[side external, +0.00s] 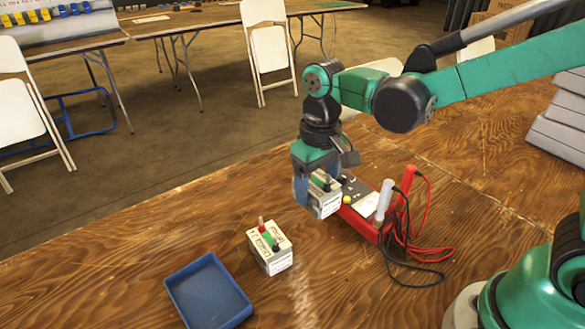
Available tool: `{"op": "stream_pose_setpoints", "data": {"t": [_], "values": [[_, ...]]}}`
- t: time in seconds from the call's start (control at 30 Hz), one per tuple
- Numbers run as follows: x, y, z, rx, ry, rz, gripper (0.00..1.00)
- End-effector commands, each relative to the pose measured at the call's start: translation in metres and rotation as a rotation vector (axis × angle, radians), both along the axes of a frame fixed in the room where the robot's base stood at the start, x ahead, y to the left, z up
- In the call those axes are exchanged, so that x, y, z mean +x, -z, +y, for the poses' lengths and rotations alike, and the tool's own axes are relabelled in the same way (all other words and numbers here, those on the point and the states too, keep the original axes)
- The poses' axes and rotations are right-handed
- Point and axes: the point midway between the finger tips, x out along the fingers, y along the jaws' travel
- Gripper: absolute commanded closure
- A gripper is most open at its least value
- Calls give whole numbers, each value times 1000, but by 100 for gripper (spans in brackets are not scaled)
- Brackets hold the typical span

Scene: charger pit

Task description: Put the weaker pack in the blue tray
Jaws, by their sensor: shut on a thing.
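My gripper (316,190) points down and is shut on a white battery pack (327,206) with a dark and green top. The held pack is next to the left end of the red meter; I cannot tell whether it touches the table. A second white pack (271,252) stands on the table to the lower left, with a red post, a green patch and a dark post on top. The blue tray (207,292) lies at the front left and is empty. Part of the held pack is hidden by my fingers.
The red meter (362,207) has a grey and a red probe standing at its right side. Black and red leads (415,262) curl on the wooden table (120,250). Grey slabs (562,120) are stacked at the right. The table left of the packs is clear.

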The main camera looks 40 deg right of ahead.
Motion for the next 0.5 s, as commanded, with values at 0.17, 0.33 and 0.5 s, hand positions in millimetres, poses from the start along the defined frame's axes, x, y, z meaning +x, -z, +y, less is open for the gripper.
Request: {"op": "stream_pose_setpoints", "data": {"t": [0.17,0.33,0.5], "values": [[-1,-48,0,0,0,0,100],[0,-85,0,0,0,0,100],[0,-112,0,-1,0,0,100]]}}
